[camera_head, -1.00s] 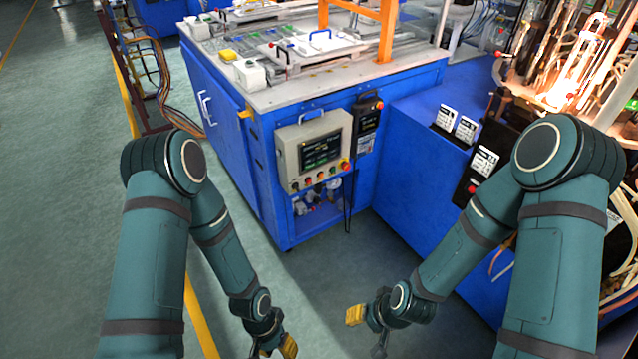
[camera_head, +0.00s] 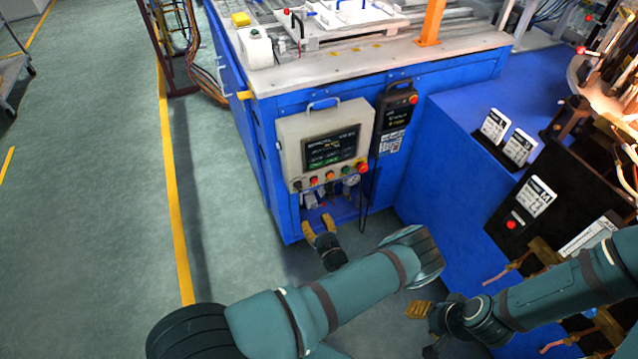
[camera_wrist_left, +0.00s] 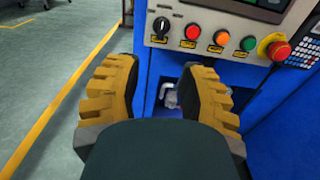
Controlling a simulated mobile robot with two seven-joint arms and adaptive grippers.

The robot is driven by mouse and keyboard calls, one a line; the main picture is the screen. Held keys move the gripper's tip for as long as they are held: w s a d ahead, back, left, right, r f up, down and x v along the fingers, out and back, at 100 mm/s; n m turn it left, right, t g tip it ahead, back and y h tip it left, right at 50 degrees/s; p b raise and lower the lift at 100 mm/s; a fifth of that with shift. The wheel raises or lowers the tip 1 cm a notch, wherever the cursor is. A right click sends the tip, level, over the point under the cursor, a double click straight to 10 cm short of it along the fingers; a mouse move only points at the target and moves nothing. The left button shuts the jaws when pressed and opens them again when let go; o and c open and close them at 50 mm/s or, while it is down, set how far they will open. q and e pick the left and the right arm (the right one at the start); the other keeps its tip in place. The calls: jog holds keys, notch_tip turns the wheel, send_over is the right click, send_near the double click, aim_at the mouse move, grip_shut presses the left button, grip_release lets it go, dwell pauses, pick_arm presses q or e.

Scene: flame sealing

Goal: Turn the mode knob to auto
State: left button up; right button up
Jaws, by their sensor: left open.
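The beige control panel (camera_head: 310,135) with a screen is on the front of the blue machine. A row of knobs and buttons runs along its lower edge. The black knob (camera_wrist_left: 160,27) at the left end of the row appears to be the mode knob; it is small in the head view (camera_head: 298,185). Its setting is too small to read. My left gripper (camera_head: 319,225) is open and empty, just below the panel. In the left wrist view its yellow fingers (camera_wrist_left: 158,75) are spread below the knob, not touching it. My right gripper (camera_head: 426,329) is spread open and empty, low at right of centre.
Red, orange and green buttons and a red emergency stop (camera_wrist_left: 275,47) sit right of the knob. A black handheld pendant (camera_head: 396,112) hangs beside the panel. An open recess with fittings (camera_head: 335,195) lies under it.

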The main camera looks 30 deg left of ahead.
aim_at(300, 190)
pick_arm(q)
jog(key=b+x, duration=0.2)
jog(key=x, duration=1.1)
jog(key=shift+w+a, duration=0.25)
jog(key=shift+w, duration=0.05)
grip_shut()
